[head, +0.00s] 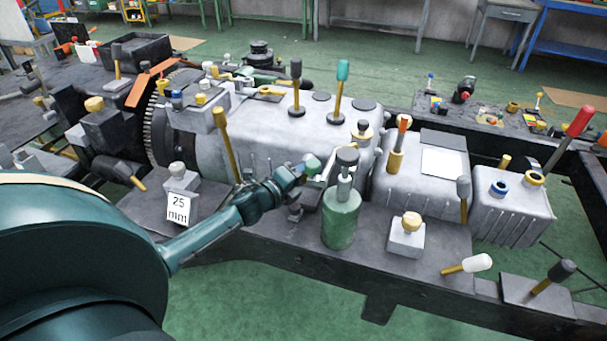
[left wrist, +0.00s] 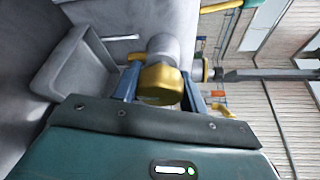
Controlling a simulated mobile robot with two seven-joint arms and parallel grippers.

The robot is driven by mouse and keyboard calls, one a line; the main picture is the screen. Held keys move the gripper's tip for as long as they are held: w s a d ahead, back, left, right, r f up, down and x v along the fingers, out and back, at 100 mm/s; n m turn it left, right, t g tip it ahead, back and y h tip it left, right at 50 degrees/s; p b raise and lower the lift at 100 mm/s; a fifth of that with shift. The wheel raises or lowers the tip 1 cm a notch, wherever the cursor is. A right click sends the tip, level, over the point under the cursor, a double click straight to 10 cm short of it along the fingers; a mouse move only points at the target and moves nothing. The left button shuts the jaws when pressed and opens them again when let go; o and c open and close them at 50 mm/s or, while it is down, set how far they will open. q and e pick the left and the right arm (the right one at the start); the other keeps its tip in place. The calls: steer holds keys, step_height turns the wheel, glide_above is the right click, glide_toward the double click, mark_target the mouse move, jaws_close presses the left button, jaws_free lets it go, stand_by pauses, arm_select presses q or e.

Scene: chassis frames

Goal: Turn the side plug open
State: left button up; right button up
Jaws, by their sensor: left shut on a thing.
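My left gripper (head: 303,171) reaches from the left to the near side of the large grey gearbox housing (head: 262,140). In the left wrist view, my left gripper (left wrist: 161,76) has its two blue-grey fingers on either side of the side plug (left wrist: 160,84), a yellow knob with a grey round part behind it, and is shut on it. The plug is close to the grey housing wall. In the head view the plug is hidden or too small to tell apart at the fingers. My right gripper is not in view.
A green cylinder with a dark cap (head: 341,218) stands on the frame just right of my left gripper. A block with a yellow knob (head: 406,238) stands further right. Levers rise from the housing, one teal-topped (head: 341,85). A "25 mm" sign (head: 178,208) is at left.

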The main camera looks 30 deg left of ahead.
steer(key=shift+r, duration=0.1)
arm_select(q)
steer(key=o, duration=1)
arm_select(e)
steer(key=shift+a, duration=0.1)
arm_select(q)
steer(key=s, duration=0.4)
steer(key=s+a+r, duration=0.1)
steer(key=s, duration=0.8)
steer(key=shift+a+r, duration=0.4)
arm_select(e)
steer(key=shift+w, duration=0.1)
